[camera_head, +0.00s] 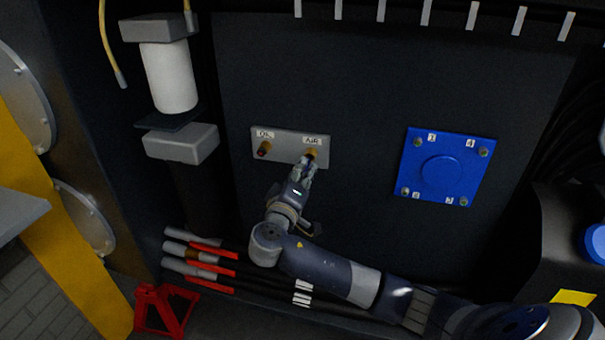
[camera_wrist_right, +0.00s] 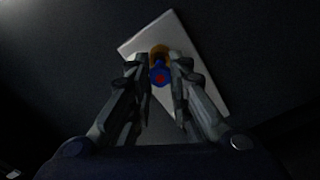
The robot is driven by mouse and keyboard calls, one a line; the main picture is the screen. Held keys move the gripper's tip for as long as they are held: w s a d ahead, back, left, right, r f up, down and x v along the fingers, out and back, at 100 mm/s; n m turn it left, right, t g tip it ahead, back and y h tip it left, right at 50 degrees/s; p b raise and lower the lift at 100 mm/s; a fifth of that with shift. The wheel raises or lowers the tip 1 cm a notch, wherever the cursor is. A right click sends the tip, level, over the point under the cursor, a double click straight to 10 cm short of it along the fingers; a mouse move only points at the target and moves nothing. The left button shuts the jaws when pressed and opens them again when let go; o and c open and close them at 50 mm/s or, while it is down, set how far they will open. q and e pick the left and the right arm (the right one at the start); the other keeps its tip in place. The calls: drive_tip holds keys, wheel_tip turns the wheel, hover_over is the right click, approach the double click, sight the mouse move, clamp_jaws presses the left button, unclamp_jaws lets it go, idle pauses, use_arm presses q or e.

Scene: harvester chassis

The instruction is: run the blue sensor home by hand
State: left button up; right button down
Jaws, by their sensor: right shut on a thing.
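The blue sensor (camera_wrist_right: 159,76) shows in the right wrist view as a small blue piece with a red centre, between my right gripper's fingertips. My right gripper (camera_head: 308,168) is shut on it, right in front of the brass port marked AIR (camera_head: 311,153). In the right wrist view the brass port (camera_wrist_right: 158,51) shows just behind the sensor, and I cannot tell how deep the sensor sits in it. The port is on a light grey plate (camera_head: 287,143), beside a port marked OIL (camera_head: 264,148). In the head view the fingers mostly hide the sensor. My left gripper is not in view.
A blue square plate (camera_head: 442,191) with numbered corner bolts is to the right. A white cylindrical filter (camera_head: 170,78) hangs at upper left. Several hoses with red sleeves (camera_head: 212,250) and a red stand (camera_head: 160,308) are low at left. The dark panel around the ports is clear.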

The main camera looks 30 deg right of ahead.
drive_tip(key=shift+b+x, duration=0.55)
drive_tip(key=shift+x, duration=0.85)
drive_tip(key=shift+f, duration=0.2)
idle(0.6)
idle(0.4)
